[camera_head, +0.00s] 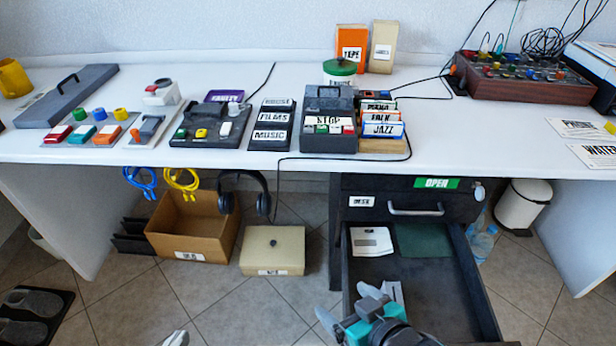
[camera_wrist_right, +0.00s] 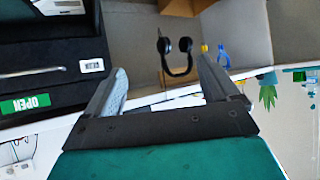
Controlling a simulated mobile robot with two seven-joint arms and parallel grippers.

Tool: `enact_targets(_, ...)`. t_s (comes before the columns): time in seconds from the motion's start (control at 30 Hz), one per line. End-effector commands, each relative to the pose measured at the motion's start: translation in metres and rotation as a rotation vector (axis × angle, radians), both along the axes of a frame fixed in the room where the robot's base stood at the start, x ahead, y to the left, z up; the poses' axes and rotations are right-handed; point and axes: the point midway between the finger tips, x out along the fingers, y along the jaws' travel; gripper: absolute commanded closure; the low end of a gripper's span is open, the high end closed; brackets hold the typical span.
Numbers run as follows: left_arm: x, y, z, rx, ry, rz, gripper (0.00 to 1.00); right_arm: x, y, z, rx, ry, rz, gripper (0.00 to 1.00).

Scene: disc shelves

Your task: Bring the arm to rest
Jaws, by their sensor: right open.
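My right gripper (camera_head: 345,304) is open and empty, low in the head view, at the left side of the pulled-out drawer (camera_head: 440,270). In the right wrist view its two fingers (camera_wrist_right: 162,68) stand wide apart with nothing between them. My left gripper (camera_head: 177,338) shows only as a pale tip at the bottom edge of the head view, over the tiled floor; its opening is hidden.
The white desk (camera_head: 290,165) carries several devices and boxes. Under it are a cardboard box (camera_head: 195,225), a beige box (camera_head: 275,250) and hanging headphones (camera_head: 243,185). A bin (camera_head: 522,208) stands right of the drawer.

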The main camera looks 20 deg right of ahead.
Motion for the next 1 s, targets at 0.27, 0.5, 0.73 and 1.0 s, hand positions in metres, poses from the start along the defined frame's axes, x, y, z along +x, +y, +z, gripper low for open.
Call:
enact_targets(0.27, -0.003, 0.018, 0.067, 0.035, -0.011, 0.024, 1.00, -0.008, -0.015, 0.064, -0.027, 0.005, -0.024, 0.12)
enact_targets(0.5, -0.015, 0.029, 0.080, 0.056, 0.006, 0.039, 1.00, -0.011, -0.023, 0.086, -0.043, -0.003, -0.035, 0.12)
enact_targets(0.73, -0.016, 0.031, 0.078, 0.054, 0.004, 0.049, 1.00, -0.013, -0.028, 0.081, -0.049, 0.002, -0.044, 0.12)
enact_targets(1.0, -0.016, 0.029, 0.077, 0.051, 0.009, 0.048, 1.00, -0.014, -0.027, 0.080, -0.047, 0.006, -0.044, 0.31)
